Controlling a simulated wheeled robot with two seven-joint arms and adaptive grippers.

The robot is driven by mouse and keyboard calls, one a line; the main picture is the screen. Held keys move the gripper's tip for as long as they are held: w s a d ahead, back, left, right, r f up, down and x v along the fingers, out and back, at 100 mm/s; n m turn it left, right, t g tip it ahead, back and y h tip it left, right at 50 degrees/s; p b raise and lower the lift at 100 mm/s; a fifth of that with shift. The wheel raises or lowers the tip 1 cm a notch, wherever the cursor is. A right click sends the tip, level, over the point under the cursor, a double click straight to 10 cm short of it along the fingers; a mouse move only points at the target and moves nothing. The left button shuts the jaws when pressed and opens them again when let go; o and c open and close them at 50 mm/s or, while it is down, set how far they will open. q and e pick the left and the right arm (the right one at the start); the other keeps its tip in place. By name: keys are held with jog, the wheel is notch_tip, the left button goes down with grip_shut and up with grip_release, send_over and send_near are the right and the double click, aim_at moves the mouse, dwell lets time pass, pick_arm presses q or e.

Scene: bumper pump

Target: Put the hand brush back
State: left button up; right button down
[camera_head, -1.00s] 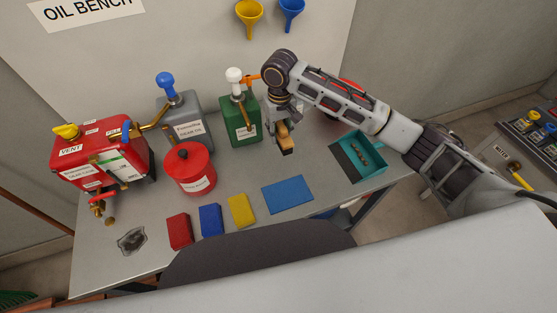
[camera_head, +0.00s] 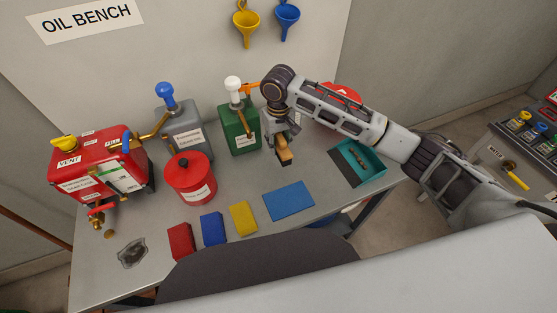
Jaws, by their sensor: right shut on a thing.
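My right gripper (camera_head: 280,144) is shut on a small tan, wooden-looking piece (camera_head: 285,157), which I take to be the hand brush. Most of it is hidden by the fingers, and no bristles can be made out. The gripper points down over the bench (camera_head: 225,220), right of the green oil can and behind the blue mat (camera_head: 289,200). I cannot tell whether the piece touches the bench. My left gripper is not in view.
A green can (camera_head: 238,130), a grey can (camera_head: 184,130), a red lidded pot (camera_head: 190,178) and a red gear case (camera_head: 100,165) stand to the left. Red, blue and yellow blocks (camera_head: 243,217) lie in front. A teal tray (camera_head: 374,170) holding small items is at the right.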

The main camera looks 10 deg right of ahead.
aim_at(279, 135)
jog(key=shift+f, duration=1.65)
jog(key=shift+f, duration=2.55)
jog(key=c, duration=1)
grip_release()
jog(key=shift+f, duration=0.1)
jog(key=shift+c, duration=0.2)
notch_tip(279, 135, up, 12)
jog(key=shift+r, duration=0.15)
